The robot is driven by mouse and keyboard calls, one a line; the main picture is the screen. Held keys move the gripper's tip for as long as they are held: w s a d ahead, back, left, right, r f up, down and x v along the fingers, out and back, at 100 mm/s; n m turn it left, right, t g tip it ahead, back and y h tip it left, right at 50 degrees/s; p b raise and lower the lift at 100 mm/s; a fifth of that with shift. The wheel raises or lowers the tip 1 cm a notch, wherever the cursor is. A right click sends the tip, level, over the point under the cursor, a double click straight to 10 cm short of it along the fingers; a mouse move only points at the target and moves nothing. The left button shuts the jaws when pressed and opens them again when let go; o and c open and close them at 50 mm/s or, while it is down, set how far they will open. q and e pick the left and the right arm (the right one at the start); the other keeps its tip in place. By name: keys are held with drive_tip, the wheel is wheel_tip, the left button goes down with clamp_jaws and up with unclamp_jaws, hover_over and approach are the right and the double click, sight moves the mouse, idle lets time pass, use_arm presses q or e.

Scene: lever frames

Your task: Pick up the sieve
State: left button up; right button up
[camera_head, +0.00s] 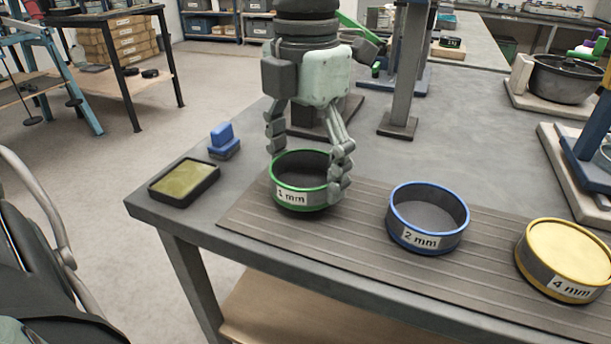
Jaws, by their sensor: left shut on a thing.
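The green-rimmed sieve (296,199) labelled 1 mm is at the left end of the ribbed mat (245,217). My left gripper (308,172) comes down over it and is shut on it, with fingers at its left and right sides. The right finger covers part of the sieve's wall. A blue-rimmed sieve (425,240) labelled 2 mm stands on the mat to the right. A yellow-rimmed sieve (566,288) labelled 4 mm is at the far right. My right gripper is not in view.
A dark tray with a yellowish surface (184,183) and a blue block-like object (222,139) lie left of the mat. A grey post (403,70) stands behind. A black bowl (566,80) is at the back right. The bench's middle is fairly clear.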

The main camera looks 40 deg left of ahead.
use_arm(q)
drive_tip(key=r, duration=0.3)
drive_tip(key=shift+s+d, duration=0.15)
drive_tip(key=shift+d, duration=0.1)
drive_tip(key=s+d+r+b, duration=0.1)
drive_tip(key=s+d+r, duration=0.5)
drive_tip(key=s+d, duration=0.1)
drive_tip(key=shift+s+d+r, duration=0.2)
drive_tip(key=shift+d+r, duration=0.05)
drive_tip(key=shift+d, duration=0.45)
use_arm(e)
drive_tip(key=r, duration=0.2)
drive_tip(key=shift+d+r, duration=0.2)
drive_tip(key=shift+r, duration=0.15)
use_arm(q)
drive_tip(key=shift+d, duration=0.1)
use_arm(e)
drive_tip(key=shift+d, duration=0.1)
